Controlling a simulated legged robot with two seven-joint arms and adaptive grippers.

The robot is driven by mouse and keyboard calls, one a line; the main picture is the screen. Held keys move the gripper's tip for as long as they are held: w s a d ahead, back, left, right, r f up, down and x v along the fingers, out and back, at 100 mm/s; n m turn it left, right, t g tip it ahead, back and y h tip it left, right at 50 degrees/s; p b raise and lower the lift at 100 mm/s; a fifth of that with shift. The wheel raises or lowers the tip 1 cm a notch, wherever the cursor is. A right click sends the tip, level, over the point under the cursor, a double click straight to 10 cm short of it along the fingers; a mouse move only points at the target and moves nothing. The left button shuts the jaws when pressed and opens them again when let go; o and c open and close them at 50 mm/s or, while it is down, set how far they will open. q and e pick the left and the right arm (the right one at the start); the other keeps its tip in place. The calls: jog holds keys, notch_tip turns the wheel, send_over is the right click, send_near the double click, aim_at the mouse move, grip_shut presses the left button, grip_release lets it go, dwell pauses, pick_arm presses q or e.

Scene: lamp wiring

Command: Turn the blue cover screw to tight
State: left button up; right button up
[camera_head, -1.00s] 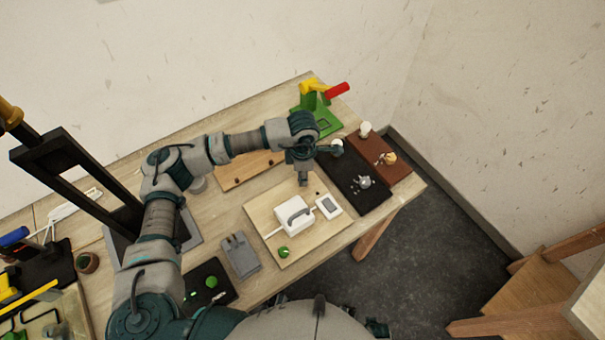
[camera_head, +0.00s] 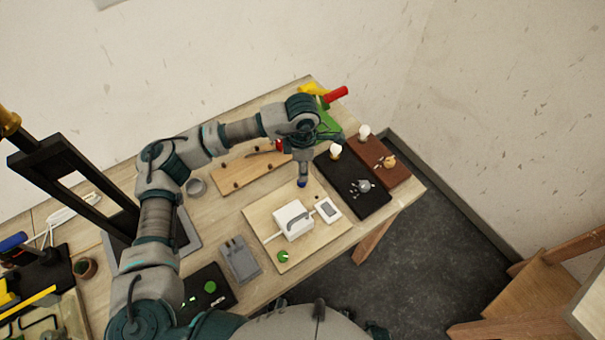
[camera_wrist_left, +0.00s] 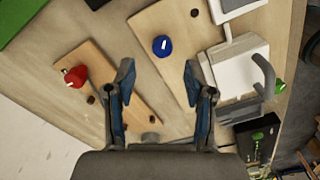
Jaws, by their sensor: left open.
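The blue cover screw (camera_wrist_left: 162,46) is a round blue knob with a white mark on top. It stands on a light wooden board (camera_wrist_left: 180,20) beside the white box (camera_wrist_left: 238,66). In the head view the blue screw (camera_head: 301,184) shows just below the tip of my left gripper (camera_head: 304,166). In the left wrist view my left gripper (camera_wrist_left: 158,76) is open and empty. The screw lies ahead of the gap between its fingertips, apart from both. My right gripper is not in view.
A red knob (camera_wrist_left: 75,77) sits on a second wooden board to the left in the wrist view. A white meter-like device (camera_head: 328,209) and a green knob (camera_head: 283,256) are on the screw's board. A black mat (camera_head: 352,186) with small parts lies to the right.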

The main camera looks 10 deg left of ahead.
pick_arm(q)
notch_tip(320, 180, up, 6)
jog(key=shift+f, duration=0.1)
dwell(0.6)
